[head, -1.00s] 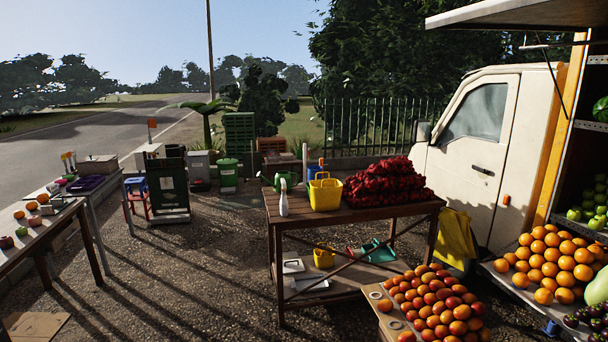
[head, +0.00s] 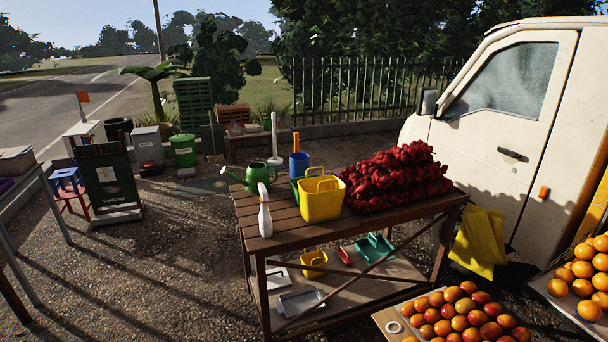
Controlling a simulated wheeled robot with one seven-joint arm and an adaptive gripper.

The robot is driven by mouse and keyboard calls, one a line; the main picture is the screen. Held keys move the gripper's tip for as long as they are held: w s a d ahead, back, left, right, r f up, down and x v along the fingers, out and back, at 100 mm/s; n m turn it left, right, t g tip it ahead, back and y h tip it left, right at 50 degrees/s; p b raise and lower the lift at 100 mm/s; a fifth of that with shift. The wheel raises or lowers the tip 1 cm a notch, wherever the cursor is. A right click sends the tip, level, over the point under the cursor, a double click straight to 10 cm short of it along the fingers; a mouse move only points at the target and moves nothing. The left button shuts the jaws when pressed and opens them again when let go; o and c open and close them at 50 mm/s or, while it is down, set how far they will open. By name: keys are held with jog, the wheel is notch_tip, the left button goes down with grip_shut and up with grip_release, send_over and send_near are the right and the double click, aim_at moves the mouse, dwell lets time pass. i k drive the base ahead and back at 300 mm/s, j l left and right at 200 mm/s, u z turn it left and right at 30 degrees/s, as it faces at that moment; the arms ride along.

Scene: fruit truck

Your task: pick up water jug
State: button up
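A green watering can (head: 258,177) stands at the far left corner of the wooden table (head: 285,232), its spout pointing left. It is the thing in view most like a water jug. Its lower front is partly hidden by a white spray bottle (head: 265,213). A blue cylindrical container (head: 299,166) stands behind the yellow basket (head: 322,200); I cannot tell whether it is a jug. My gripper is not in view.
Red net sacks (head: 395,178) fill the table's right half. A lower shelf holds a small yellow basket (head: 314,262), a grey tray (head: 300,302) and a green dustpan-like item (head: 375,248). Oranges (head: 465,315) stand at front right, beside the truck (head: 520,130).

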aim_at(299, 162)
jog(key=i+j, duration=0.2)
jog(key=i, duration=0.3)
jog(key=i+j+u, duration=0.1)
jog(key=i, duration=0.4)
jog(key=i+z, duration=0.2)
jog(key=z, duration=0.5)
jog(key=i+j+z, duration=0.25)
jog(key=i+j, duration=0.2)
jog(key=i, duration=0.25)
jog(key=i+j+z, duration=0.25)
jog(key=i+j, duration=0.35)
